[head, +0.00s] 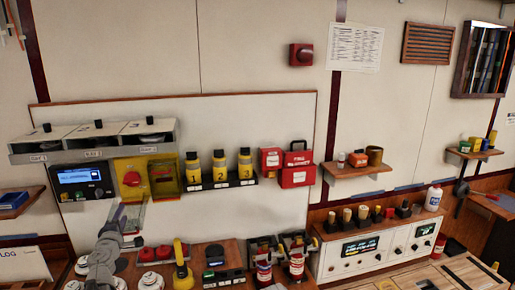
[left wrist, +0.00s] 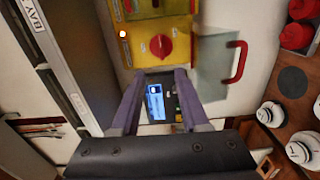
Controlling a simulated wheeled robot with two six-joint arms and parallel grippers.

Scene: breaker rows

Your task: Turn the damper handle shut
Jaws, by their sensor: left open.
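A red rotary handle (head: 132,178) sits on a yellow box on the back panel; the left wrist view shows it (left wrist: 162,46) just beyond my fingertips. No label marks it as the damper handle. A clear flap (left wrist: 215,65) with a red pull (left wrist: 238,62) hangs open below that box. My left gripper (head: 120,213) is at the panel, low beside the flap. In the left wrist view its fingers (left wrist: 158,75) are apart, with nothing gripped; the blue display (left wrist: 156,103) shows between them. My right gripper is not in view.
Grey bay boxes (head: 97,134) with black knobs jut out above. A yellow box with a dark window (head: 165,178) is to the right.

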